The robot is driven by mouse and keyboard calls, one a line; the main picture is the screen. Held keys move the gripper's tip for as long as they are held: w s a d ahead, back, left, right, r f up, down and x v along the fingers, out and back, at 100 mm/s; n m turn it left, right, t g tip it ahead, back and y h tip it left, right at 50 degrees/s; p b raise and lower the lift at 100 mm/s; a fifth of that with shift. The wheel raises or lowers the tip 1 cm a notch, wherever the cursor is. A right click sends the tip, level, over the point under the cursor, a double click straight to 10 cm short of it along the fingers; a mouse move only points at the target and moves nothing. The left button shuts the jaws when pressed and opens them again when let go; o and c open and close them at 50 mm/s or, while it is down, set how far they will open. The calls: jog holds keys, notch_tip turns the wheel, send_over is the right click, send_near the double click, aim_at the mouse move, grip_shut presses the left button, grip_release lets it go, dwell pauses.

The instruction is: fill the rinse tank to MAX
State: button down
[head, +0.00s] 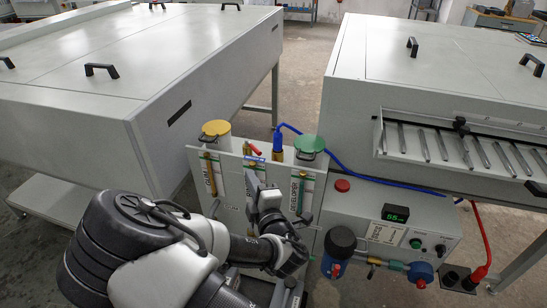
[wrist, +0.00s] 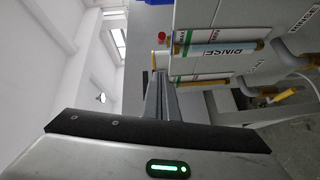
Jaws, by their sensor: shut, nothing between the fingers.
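The white tank unit (head: 230,160) stands between two large grey machines. In the wrist view the RINSE label (wrist: 231,50) sits beside a horizontal-looking sight tube (wrist: 205,47) with brass ends; I cannot read a level in it. In the head view my arm hides most of the middle tank's front. A blue hose end with a brass fitting (head: 277,154) stands at the top of the middle section, with a small red handle (head: 256,150) to its left. My gripper (head: 251,172) is shut and empty in front of the middle section; it also shows in the wrist view (wrist: 159,90).
A yellow lid (head: 215,128) is on the left tank and a green lid (head: 309,144) on the DEVELOPER tank. A red hose (head: 480,235) hangs further right.

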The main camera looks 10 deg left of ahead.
aim_at(253, 163)
jog(key=x, duration=0.3)
jog(key=w+d+x, duration=0.1)
jog(key=x, duration=0.3)
jog(key=d+b+x, duration=0.1)
jog(key=x, duration=0.2)
jog(key=shift+w+f, duration=0.15)
jog(key=shift+w, duration=0.25)
jog(key=shift+w+d, duration=0.2)
jog(key=shift+w, duration=0.1)
jog(key=shift+w+n+y, duration=0.1)
jog(key=shift+n+y, duration=0.2)
jog(key=shift+d, duration=0.2)
